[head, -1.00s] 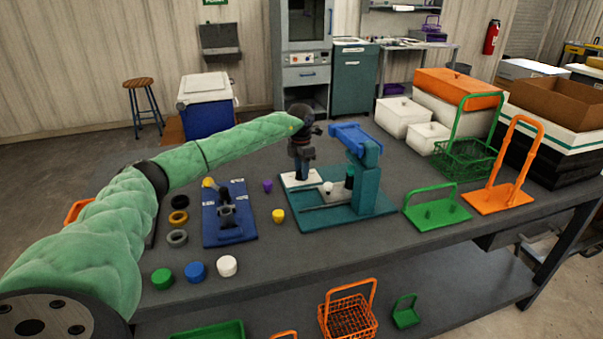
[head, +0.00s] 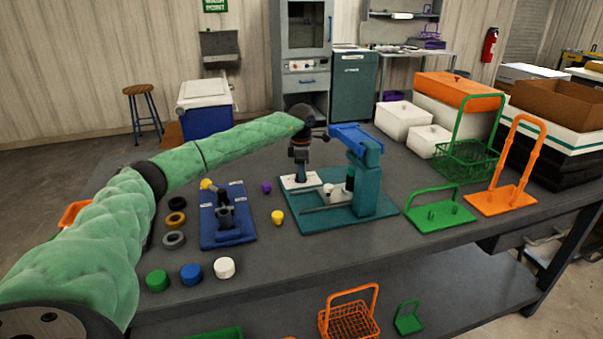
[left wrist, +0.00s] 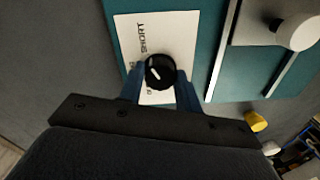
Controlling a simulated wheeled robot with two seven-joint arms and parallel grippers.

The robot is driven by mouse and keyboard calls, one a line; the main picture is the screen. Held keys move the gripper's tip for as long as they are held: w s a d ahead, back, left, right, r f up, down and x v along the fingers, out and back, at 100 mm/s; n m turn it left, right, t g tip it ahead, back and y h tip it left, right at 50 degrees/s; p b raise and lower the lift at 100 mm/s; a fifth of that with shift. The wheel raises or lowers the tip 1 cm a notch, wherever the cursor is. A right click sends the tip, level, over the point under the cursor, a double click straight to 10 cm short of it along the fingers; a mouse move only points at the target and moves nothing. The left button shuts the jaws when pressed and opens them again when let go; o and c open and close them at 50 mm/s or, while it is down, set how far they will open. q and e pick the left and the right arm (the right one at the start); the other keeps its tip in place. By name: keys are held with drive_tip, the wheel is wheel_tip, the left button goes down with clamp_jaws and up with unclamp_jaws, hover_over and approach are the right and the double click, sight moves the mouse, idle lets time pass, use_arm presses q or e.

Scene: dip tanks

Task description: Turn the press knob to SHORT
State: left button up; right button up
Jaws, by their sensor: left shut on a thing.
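The teal press (head: 372,195) with a blue top arm stands on the table in the head view. A white label plate (head: 288,181) lies at its left end. My left gripper (head: 300,178) points down over this plate. In the left wrist view, its blue fingers (left wrist: 160,85) are shut on the round black press knob (left wrist: 161,69), one on each side. The knob has a short white pointer mark on its left part. The word SHORT shows on the white plate (left wrist: 170,28), above and left of the knob; other lettering is partly hidden. My right gripper is not in view.
A blue fixture (head: 228,232) with its own yellow-tipped lever stands left of the press. A yellow peg (head: 278,217) and a purple peg (head: 266,187) stand between them. Green rack (head: 440,212) and orange rack (head: 500,200) stand to the right. Coloured caps lie near the front edge.

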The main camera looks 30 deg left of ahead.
use_arm(q)
drive_tip(key=shift+r, duration=0.1)
drive_tip(key=o, duration=1)
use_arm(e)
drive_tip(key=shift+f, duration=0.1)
use_arm(q)
wheel_tip(320, 180, up, 6)
drive_tip(key=shift+w+a+r+b, duration=0.1)
drive_tip(key=shift+r+b, duration=0.05)
drive_tip(key=shift+b, duration=0.5)
drive_tip(key=shift+r, duration=0.7)
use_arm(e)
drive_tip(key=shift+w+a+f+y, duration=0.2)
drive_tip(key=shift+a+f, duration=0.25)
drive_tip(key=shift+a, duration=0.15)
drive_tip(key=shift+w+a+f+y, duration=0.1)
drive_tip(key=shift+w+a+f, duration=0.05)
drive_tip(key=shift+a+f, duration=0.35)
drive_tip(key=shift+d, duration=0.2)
